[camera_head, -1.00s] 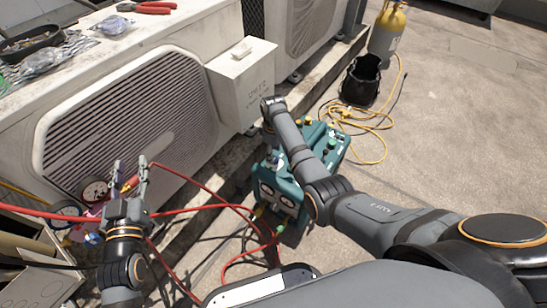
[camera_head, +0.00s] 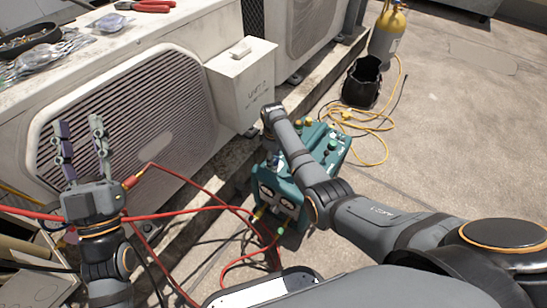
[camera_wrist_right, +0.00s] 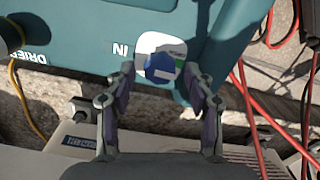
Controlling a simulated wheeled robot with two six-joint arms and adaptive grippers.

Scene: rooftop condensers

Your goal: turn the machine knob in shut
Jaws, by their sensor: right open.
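The teal machine (camera_head: 336,146) stands on the ground by the condensers, partly covered by my right arm. In the right wrist view its face carries a round blue knob (camera_wrist_right: 160,66) with a white mark, beside the word IN, on a white label with a green patch. My right gripper (camera_wrist_right: 159,72) is open, with one fingertip on each side of the knob; I cannot tell whether they touch it. In the head view that gripper and the knob are hidden. My left gripper (camera_head: 78,126) is open and empty in front of the left condenser's grille.
Red hoses (camera_head: 180,211) run from the left to the machine. A white box (camera_head: 243,85) juts from the condenser. Ground at right is clear.

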